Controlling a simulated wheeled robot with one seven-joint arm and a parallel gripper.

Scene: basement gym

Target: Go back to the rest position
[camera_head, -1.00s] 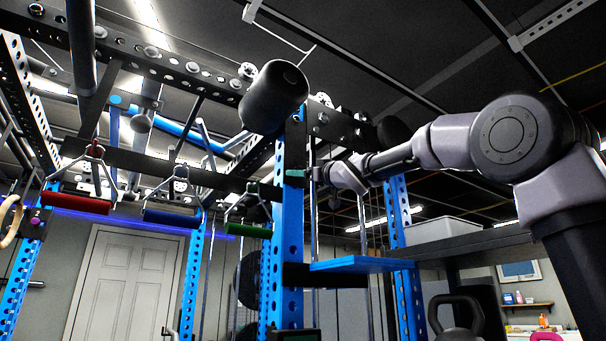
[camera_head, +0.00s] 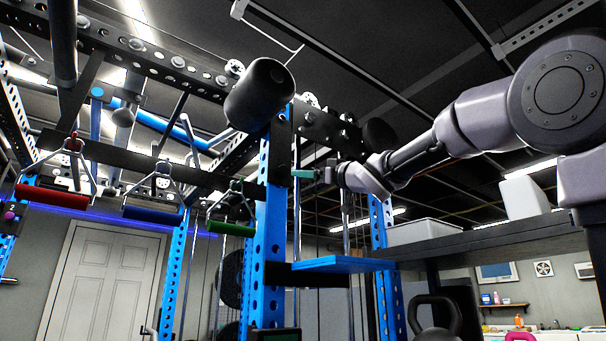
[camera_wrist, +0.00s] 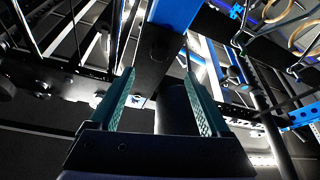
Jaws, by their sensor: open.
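My gripper (camera_head: 308,173) is at the end of my arm, raised beside the blue upright (camera_head: 270,230) of the gym rack. Its teal fingers are small in the head view, seen nearly edge-on. In the wrist view my gripper (camera_wrist: 163,80) has its two teal fingers apart with nothing held between them. A dark cylinder (camera_wrist: 175,108) shows behind the gap between the fingers; I cannot tell how far off it is.
A black padded roller (camera_head: 259,95) juts from the rack near my gripper. Red (camera_head: 50,194), blue (camera_head: 152,215) and green (camera_head: 230,229) handles hang at left. A blue plate (camera_head: 335,264) and a dark shelf (camera_head: 490,238) with a white bin (camera_head: 425,231) lie below my arm.

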